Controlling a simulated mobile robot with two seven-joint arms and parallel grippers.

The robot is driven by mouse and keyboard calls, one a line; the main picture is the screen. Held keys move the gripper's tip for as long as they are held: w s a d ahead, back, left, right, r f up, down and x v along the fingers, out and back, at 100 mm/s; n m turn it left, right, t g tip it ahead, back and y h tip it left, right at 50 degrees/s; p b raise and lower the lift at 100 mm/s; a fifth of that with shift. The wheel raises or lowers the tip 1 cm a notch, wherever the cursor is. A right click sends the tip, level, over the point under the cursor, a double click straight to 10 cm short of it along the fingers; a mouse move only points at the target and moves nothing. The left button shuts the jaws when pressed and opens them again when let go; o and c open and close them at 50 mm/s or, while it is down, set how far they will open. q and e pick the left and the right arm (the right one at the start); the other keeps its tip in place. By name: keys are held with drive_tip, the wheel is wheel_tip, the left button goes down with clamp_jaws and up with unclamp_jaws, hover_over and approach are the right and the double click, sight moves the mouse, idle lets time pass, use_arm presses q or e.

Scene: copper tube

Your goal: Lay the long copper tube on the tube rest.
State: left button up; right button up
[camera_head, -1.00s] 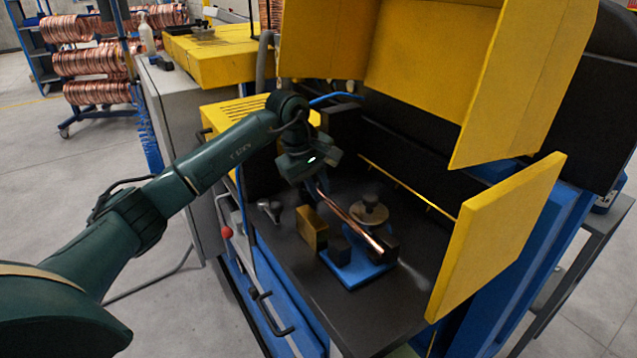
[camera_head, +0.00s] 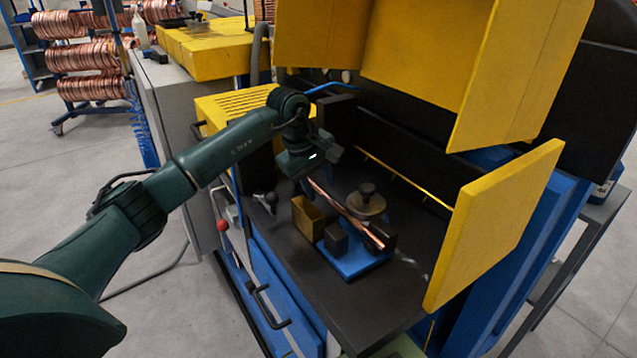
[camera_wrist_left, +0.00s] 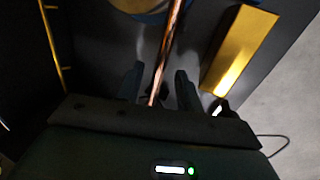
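The long copper tube (camera_head: 345,213) slants across a small fixture on the dark bench, its lower right end beside a black block. The fixture has a blue plate (camera_head: 352,264), black blocks and a knobbed round disc (camera_head: 366,203). I cannot tell whether any of it is the tube rest. My left gripper (camera_head: 306,180) is at the tube's upper left end. In the left wrist view, the tube (camera_wrist_left: 168,50) runs between the fingers (camera_wrist_left: 159,72), with a gap on both sides, so the gripper looks open. My right gripper is not in view.
A brass-coloured block (camera_head: 307,219) stands close left of the fixture; it also shows beside the fingers in the left wrist view (camera_wrist_left: 240,48). Yellow panels (camera_head: 493,227) hang above and to the right. The bench front (camera_head: 345,315) is bare.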

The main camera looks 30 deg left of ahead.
use_arm(q)
drive_tip(key=b+v, duration=0.1)
drive_tip(key=v, duration=1.2)
drive_tip(key=shift+r, duration=0.15)
idle(0.4)
